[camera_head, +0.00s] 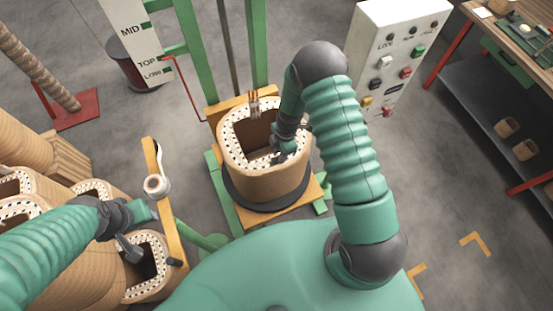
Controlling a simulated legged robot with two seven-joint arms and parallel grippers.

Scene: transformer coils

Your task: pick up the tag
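I cannot make out a tag for certain; it may be too small or hidden. My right gripper (287,153) is small and dark, over the right part of the rim of a paper-wrapped coil (265,186). I cannot tell whether its fingers are apart or whether it holds anything. The coil stands upright, with a white dotted rim, a dark hollow and copper leads (254,104) at its back edge. My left gripper (137,231) is above the coils at the lower left; its finger opening is unclear.
A white post marked MID and TOP (134,40) stands behind, by a green frame. A button panel (397,55) is right of my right arm. A workbench (515,28) with tools is at far right. A white roll (156,186) is by an orange bar.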

